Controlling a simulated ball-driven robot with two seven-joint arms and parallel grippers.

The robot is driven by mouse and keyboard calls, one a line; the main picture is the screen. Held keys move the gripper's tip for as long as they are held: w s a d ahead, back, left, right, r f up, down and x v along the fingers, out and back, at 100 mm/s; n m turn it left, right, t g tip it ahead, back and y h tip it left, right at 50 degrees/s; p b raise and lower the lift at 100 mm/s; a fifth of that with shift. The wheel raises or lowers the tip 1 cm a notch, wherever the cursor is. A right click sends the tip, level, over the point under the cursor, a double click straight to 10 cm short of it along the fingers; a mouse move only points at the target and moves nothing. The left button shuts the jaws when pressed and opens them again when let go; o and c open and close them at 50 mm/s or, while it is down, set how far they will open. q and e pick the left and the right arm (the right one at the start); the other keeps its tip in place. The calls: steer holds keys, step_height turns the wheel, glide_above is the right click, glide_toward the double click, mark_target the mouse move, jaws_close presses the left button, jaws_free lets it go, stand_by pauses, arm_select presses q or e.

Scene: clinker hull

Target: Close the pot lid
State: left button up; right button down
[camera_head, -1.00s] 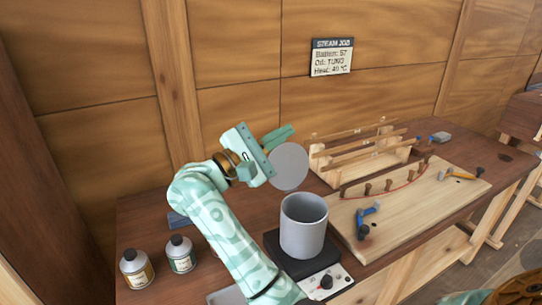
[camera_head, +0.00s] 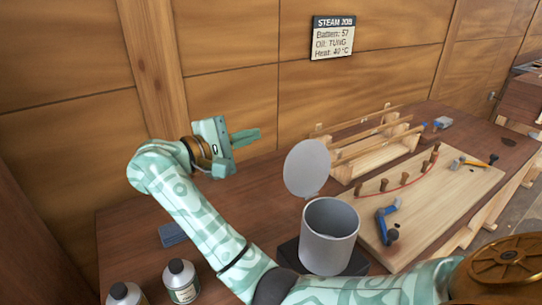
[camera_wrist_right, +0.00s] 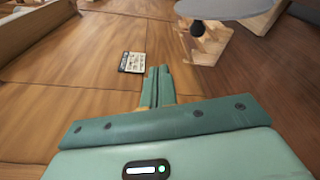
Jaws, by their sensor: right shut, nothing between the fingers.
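The grey pot (camera_head: 326,240) stands upright on a dark base plate on the bench, with its mouth open. Its round grey lid (camera_head: 307,168) stands up steeply at the pot's back left rim; whether a hinge joins them I cannot tell. My right gripper (camera_head: 259,135) is up to the left of the lid and higher, fingers pointing right, apart from it. In the right wrist view its fingers (camera_wrist_right: 157,70) are together with nothing between them, and the lid (camera_wrist_right: 225,8) shows at the top right. My left gripper is not in view.
A wooden rack (camera_head: 375,155) stands behind the pot. A pegged board (camera_head: 440,205) with a blue-handled tool (camera_head: 384,222) lies to the right. Bottles (camera_head: 181,280) and a blue-grey block (camera_head: 172,235) are at the left. The wooden wall with a sign (camera_head: 332,38) is behind.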

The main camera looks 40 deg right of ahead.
mark_target(302, 166)
step_height(302, 166, down, 9)
steer(key=w+b, duration=0.2)
steer(key=b, duration=0.4)
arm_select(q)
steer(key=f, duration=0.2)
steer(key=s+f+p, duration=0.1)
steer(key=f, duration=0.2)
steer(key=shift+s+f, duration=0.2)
arm_select(e)
steer(key=s+d+r, duration=0.1)
steer(key=s+d, duration=0.2)
steer(key=d, duration=0.6)
steer(key=shift+s+r, duration=0.25)
steer(key=shift+s, duration=0.05)
